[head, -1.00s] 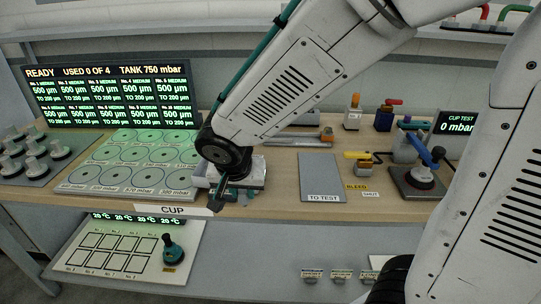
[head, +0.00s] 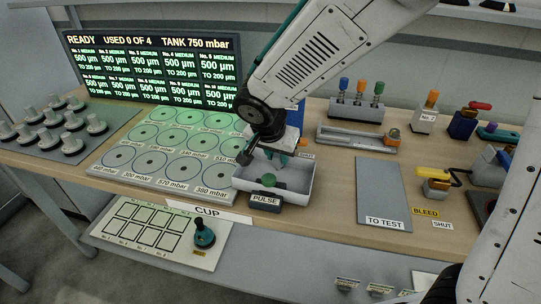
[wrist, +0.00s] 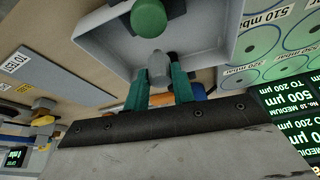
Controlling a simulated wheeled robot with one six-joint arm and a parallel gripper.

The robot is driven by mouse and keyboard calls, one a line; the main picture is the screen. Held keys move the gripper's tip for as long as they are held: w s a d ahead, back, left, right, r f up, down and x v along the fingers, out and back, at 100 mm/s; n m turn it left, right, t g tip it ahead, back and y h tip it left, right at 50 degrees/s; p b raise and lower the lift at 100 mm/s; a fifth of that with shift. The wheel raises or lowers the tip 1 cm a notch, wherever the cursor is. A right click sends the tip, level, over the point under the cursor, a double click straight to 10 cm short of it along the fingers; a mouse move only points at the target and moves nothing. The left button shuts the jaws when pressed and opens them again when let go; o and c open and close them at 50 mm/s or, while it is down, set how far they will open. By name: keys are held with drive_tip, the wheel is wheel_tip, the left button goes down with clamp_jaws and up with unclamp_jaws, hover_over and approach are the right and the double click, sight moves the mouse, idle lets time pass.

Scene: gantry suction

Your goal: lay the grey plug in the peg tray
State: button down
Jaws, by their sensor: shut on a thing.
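My gripper (head: 279,157) is over a white open bin (head: 303,185), its teal fingers pointing down. In the wrist view the fingers (wrist: 159,88) are shut on the grey plug (wrist: 158,68), whose rounded end sticks out between them. The plug is hard to make out in the head view. A long shallow grey tray (head: 345,144) lies on the bench behind and to the right of the bin; I take it for the peg tray. It has an orange piece (head: 391,138) at its right end. My gripper is apart from this tray.
A green-topped button (head: 269,181) stands at the bin by the PULSE label. A rack with several coloured pegs (head: 357,106) stands behind the long tray. The grey TO TEST pad (head: 383,190) is bare. Labelled discs (head: 150,160) lie left of the bin.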

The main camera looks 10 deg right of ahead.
sight(274, 164)
drive_tip(key=shift+w+a+f, duration=0.1)
drive_tip(key=shift+w+a, duration=0.2)
drive_tip(key=shift+w, duration=0.15)
drive_tip(key=shift+f, duration=1.7)
drive_tip(key=c, duration=1.2)
unclamp_jaws()
drive_tip(key=shift+f, duration=0.1)
drive_tip(key=shift+o, duration=0.2)
drive_tip(key=v, duration=1.2)
drive_tip(key=s+d+r+n+g, duration=0.1)
drive_tip(key=s+d+r, duration=0.25)
drive_tip(key=d, duration=0.35)
drive_tip(key=s+d+r+n+g, duration=0.1)
drive_tip(key=s+d+r, duration=0.1)
drive_tip(key=s+d, duration=0.45)
drive_tip(key=s+d+n+y, duration=0.2)
drive_tip(key=s+d+n, duration=0.2)
drive_tip(key=s, duration=0.7)
drive_tip(key=shift+d+n+g+y, duration=0.3)
drive_tip(key=shift+d, duration=0.95)
